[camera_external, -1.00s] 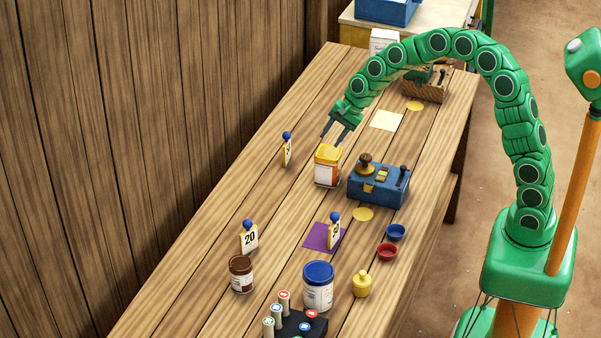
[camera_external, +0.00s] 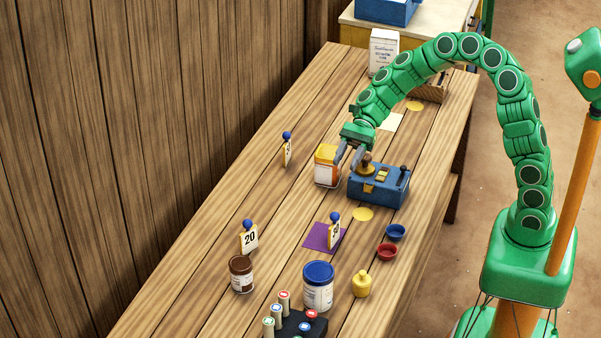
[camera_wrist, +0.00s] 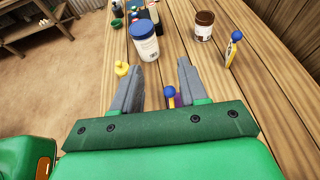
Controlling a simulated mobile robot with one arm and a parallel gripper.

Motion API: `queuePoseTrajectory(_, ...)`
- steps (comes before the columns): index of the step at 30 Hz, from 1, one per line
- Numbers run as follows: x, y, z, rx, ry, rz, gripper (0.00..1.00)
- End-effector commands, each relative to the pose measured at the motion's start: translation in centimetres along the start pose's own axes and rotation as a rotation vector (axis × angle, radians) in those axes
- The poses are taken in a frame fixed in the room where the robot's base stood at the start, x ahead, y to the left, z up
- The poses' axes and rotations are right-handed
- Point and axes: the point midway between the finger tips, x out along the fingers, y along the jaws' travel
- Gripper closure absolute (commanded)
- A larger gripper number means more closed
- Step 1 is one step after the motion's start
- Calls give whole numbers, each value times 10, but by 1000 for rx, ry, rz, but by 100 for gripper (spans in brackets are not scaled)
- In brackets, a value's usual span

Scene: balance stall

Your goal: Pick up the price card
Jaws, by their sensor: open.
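Three price cards with blue ball tops stand on the table. One card (camera_external: 335,234) stands on a purple mat (camera_external: 316,236), one reading 20 (camera_external: 250,240) stands to its left, and one (camera_external: 287,152) is farther back. My gripper (camera_external: 349,163) is open and empty, pointing down between the orange-lidded jar (camera_external: 326,172) and the blue balance box. Another card (camera_wrist: 232,50) stands at the right.
The blue box (camera_external: 379,187) with knobs is right beside my gripper. The table's left side is mostly clear.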

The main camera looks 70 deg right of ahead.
Motion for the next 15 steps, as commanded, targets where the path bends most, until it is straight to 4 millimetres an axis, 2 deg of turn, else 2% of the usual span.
queuePoseTrajectory(10,24,1,-56,6,0,4,57)
queuePoseTrajectory(15,40,0,-96,6,2,1,57)
